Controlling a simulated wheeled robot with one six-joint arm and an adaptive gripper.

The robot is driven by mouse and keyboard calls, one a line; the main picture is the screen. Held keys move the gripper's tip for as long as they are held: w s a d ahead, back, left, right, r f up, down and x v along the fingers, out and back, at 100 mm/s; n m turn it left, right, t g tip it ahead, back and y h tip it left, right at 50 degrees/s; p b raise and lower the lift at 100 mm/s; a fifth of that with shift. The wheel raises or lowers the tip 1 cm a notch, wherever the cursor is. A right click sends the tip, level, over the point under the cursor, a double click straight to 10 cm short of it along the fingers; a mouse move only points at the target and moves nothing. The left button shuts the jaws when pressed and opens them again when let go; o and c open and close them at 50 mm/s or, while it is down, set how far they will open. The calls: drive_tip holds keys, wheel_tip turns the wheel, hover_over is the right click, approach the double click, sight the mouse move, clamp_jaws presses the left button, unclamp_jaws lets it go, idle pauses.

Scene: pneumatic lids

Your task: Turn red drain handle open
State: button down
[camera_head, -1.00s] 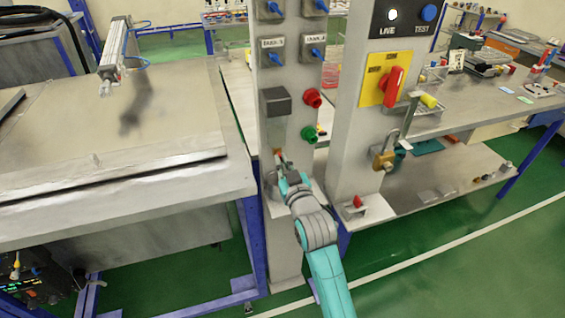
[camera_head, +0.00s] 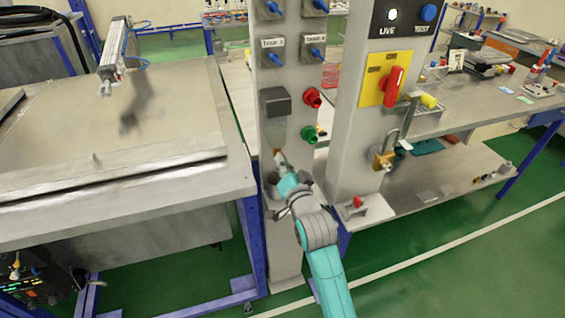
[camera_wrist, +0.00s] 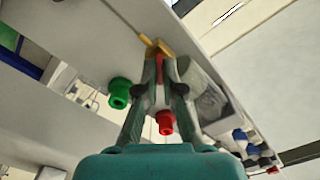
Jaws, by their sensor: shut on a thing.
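The red drain handle (camera_wrist: 160,64) sits on a brass valve (camera_wrist: 156,46) low on the grey column. In the wrist view my gripper (camera_wrist: 161,66) is shut on the handle, with one finger on each side of it. In the head view my gripper (camera_head: 279,161) reaches up to the column face just below the grey box. The brass valve (camera_head: 277,152) shows as a small spot at its tips. The red handle itself is hidden behind my gripper in the head view.
On the column are a green knob (camera_head: 309,134), a red knob (camera_head: 312,97) and a grey box (camera_head: 276,102). To the right is a second column with a yellow switch plate (camera_head: 371,87) and a brass padlock (camera_head: 384,161). A metal bench (camera_head: 190,185) stands at left.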

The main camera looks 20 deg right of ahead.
drive_tip(key=shift+m, duration=0.6)
drive_tip(key=c, duration=1.3)
unclamp_jaws()
drive_tip(key=s, duration=1.2)
